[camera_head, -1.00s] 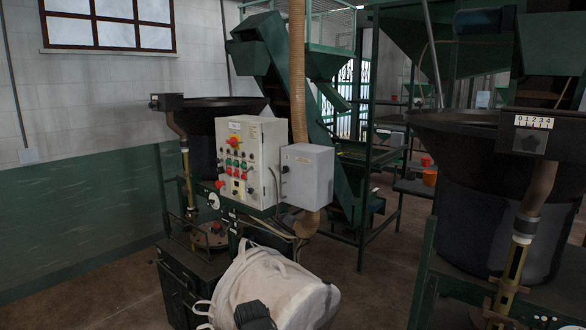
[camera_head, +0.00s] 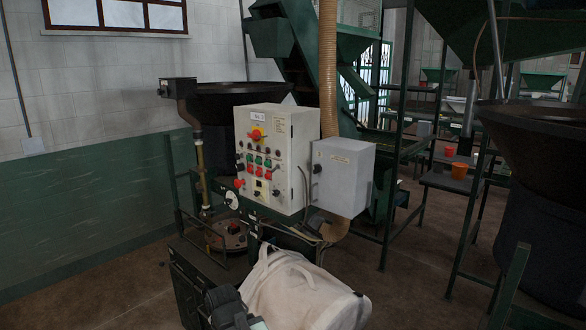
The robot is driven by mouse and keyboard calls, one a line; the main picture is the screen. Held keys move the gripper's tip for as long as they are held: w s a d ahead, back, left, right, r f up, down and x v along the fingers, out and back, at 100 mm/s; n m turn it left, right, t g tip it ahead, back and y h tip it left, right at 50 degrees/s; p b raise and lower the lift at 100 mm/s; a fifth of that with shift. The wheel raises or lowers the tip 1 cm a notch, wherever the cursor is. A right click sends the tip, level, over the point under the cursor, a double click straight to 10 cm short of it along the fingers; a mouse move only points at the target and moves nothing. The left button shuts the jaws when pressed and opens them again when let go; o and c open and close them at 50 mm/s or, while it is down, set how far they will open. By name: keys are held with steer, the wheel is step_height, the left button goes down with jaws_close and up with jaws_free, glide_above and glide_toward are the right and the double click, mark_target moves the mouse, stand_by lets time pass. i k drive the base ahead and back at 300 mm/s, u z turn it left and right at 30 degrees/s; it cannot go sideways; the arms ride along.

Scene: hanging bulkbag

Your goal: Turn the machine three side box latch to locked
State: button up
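The machine's control panel (camera_head: 265,160), a pale box with a red and yellow switch and several buttons, stands near the middle of the view. The grey side box (camera_head: 345,180) is attached at its right. A small dark latch (camera_head: 317,168) sits on the side box's left front edge; it is too small to tell its position. A dark part at the bottom edge, in front of the white bag, looks like my gripper (camera_head: 238,318). It is well below the side box and apart from it. Its fingers cannot be made out.
A white bulk bag (camera_head: 305,292) lies low in front of the panel. A dark green cabinet (camera_head: 188,285) stands at its left. A ribbed hose (camera_head: 328,70) runs down behind the side box. Large dark hoppers stand at left and right. Brown floor (camera_head: 420,285) is open at the right.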

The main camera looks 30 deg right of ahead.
mark_target(317, 168)
steer(key=u, duration=0.3)
steer(key=i, duration=0.65)
steer(key=u, duration=0.7)
steer(key=k, duration=0.75)
steer(key=u, duration=0.25)
steer(key=i, duration=0.75)
steer(key=z, duration=0.15)
